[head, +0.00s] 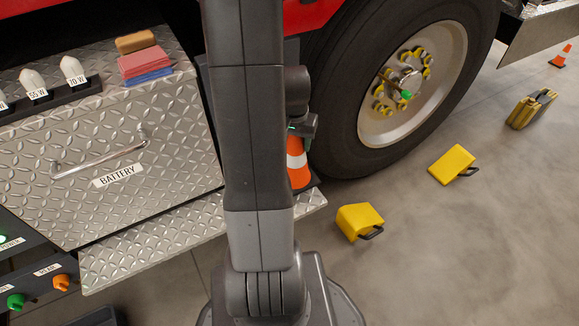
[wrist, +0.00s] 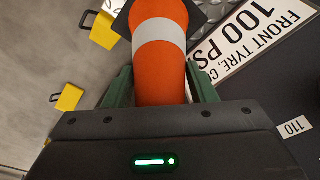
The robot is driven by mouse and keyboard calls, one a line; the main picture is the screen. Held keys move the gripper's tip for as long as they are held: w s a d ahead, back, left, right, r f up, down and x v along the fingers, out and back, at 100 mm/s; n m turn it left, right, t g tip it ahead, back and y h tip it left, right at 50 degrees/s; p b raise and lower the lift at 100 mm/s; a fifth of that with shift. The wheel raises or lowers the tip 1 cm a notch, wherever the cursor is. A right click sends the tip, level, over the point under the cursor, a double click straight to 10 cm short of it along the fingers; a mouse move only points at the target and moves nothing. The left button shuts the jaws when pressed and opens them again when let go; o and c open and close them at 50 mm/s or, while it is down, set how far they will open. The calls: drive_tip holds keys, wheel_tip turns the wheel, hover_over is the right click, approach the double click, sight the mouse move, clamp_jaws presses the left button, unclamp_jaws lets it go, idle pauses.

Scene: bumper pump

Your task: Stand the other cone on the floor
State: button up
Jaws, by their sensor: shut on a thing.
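An orange cone (wrist: 160,70) with a white band fills the middle of the wrist view, its dark base at the top. My gripper (wrist: 161,84) is shut on it, a green finger on each side. In the head view this cone (head: 298,166) is partly hidden behind my arm, near the right end of the metal step. I cannot tell whether its base touches anything. My gripper (head: 303,126) is mostly hidden there too. A second orange cone (head: 562,56) stands upright on the floor at the far right.
A large tyre (head: 337,120) stands right of my arm. Two yellow chocks (head: 357,221) (head: 451,164) and a yellow-black object (head: 531,109) lie on the floor. The diamond-plate battery box (head: 130,150) and step (head: 150,245) are at left. Bare floor (head: 480,260) spreads lower right.

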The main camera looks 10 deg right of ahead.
sight(303, 178)
drive_tip(key=shift+f+b, duration=0.7)
drive_tip(key=shift+f, duration=2.05)
drive_tip(key=shift+f, duration=0.2)
drive_tip(key=o, duration=1.5)
drive_tip(key=shift+r, duration=0.1)
